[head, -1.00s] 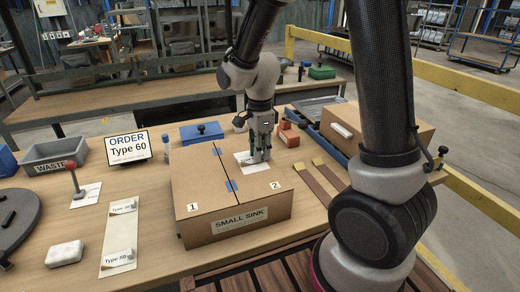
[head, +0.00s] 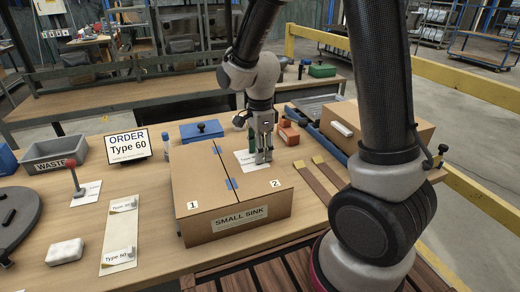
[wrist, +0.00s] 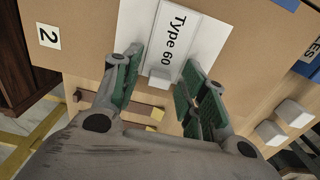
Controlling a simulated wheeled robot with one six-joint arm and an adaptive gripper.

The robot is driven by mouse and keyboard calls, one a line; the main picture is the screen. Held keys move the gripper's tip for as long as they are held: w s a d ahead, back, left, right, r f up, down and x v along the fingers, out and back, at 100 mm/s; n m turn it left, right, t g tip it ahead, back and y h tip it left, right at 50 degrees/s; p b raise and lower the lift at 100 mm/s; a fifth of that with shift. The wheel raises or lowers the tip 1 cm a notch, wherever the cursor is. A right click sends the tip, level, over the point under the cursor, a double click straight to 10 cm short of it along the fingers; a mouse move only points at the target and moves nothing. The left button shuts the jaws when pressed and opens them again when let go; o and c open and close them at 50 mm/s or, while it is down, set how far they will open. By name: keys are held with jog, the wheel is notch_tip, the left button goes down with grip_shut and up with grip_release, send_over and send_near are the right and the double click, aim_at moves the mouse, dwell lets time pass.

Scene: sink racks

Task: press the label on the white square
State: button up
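The white square (wrist: 217,36) is on top of the closed cardboard box marked SMALL SINK (head: 205,185); it also shows in the head view (head: 243,166). The label reading Type 60 (wrist: 172,34) lies on the square, roughly in line with it in the wrist view. The label's small pale tab (wrist: 160,77) is between my fingers. My gripper (wrist: 162,62) is open, with green pads apart on both sides of the tab, and I see no contact with it. In the head view my gripper (head: 262,158) points down close over the square.
A label strip (head: 118,232) with other labels lies left of the box, near a white block (head: 66,251) and a red-handled tool (head: 76,182). An order sign (head: 128,146) and waste bin (head: 55,152) stand behind. Another cardboard box (head: 380,125) is at the right.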

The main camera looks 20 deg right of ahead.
notch_tip(320, 180, up, 12)
jog(key=s+d+r+n+t, duration=0.2)
jog(key=s+d+n, duration=0.4)
jog(key=s+n, duration=0.3)
jog(key=s+d+r+n+t, duration=0.2)
jog(key=s+d+r+n, duration=0.3)
jog(key=s+n, duration=0.4)
jog(key=shift+s+d, duration=0.5)
jog(key=shift+r, duration=0.1)
dwell(1.0)
